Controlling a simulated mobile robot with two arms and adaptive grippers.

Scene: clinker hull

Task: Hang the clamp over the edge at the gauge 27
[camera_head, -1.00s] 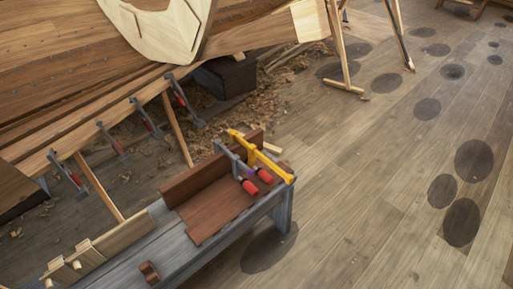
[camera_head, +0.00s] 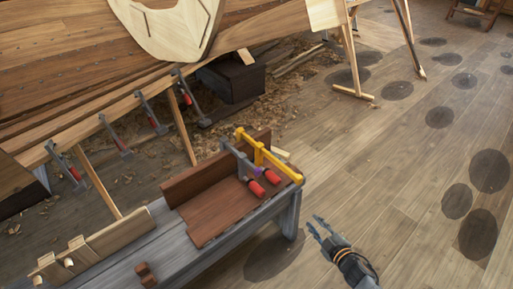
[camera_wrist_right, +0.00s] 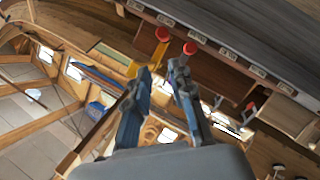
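Several similar clamps (camera_head: 149,114) hang along the hull's lower plank edge. Small label plates (camera_wrist_right: 228,53) line an edge in the right wrist view; I cannot read which is 27. My right gripper (camera_head: 317,225) is open and empty, right of the bench and apart from the clamps. Its fingers are spread in the wrist view (camera_wrist_right: 158,70). My left gripper is out of view.
The wooden hull (camera_head: 70,60) fills the upper left, with slanted props (camera_head: 181,128) beneath. Wooden blocks (camera_head: 105,243) and a small brown piece (camera_head: 146,274) sit on the bench. A trestle (camera_head: 350,60) stands behind.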

